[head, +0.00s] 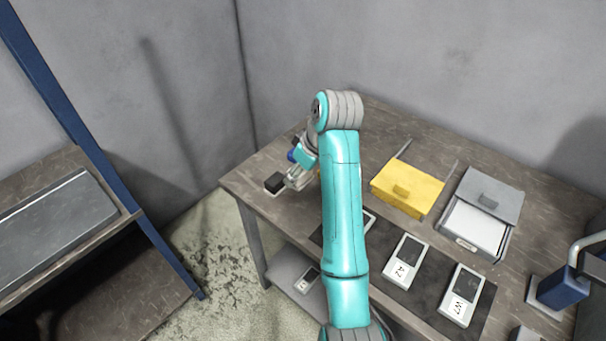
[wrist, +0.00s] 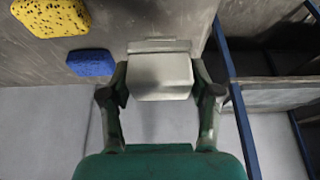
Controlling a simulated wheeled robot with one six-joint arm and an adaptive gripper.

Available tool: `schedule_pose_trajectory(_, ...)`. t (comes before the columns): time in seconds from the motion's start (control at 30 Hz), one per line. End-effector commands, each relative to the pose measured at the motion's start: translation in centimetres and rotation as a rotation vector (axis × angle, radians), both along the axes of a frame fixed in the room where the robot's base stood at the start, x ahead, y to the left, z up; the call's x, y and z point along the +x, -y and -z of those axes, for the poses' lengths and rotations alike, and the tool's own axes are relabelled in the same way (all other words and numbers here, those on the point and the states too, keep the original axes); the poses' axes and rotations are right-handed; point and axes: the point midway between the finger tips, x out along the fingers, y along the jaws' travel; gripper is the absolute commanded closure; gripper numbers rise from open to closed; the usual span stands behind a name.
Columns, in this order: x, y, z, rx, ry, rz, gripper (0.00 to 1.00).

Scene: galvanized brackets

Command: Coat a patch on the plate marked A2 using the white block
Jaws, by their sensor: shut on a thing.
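My gripper (wrist: 160,92) is shut on the white block (wrist: 160,76), with one finger on each side of it in the wrist view. The plate marked A2 (head: 408,249) lies on a dark mat to the right of my arm, well apart from my gripper. It is light grey with a dark panel.
A second plate (head: 467,284), its label hard to read, lies right of A2; another (head: 369,221) is partly behind my arm. A yellow box (head: 408,190) and a grey open drawer unit (head: 490,191) stand behind. A yellow sponge (wrist: 52,16) and a blue sponge (wrist: 90,63) show in the wrist view.

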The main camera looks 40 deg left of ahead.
Motion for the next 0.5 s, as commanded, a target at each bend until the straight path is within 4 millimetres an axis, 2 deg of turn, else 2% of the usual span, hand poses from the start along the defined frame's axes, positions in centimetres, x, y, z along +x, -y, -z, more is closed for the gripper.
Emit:
schedule_pose_trajectory(0.17,0.7,0.7,0.0,0.0,0.0,0.015,0.66)
schedule_pose_trajectory(0.27,2.2,2.4,0.0,0.0,0.001,0.053,0.66)
schedule_pose_trajectory(0.37,4.4,5.1,0.0,0.0,0.0,0.112,0.66)
schedule_pose_trajectory(0.5,7.9,10.0,0.1,0.0,0.001,0.212,0.66)
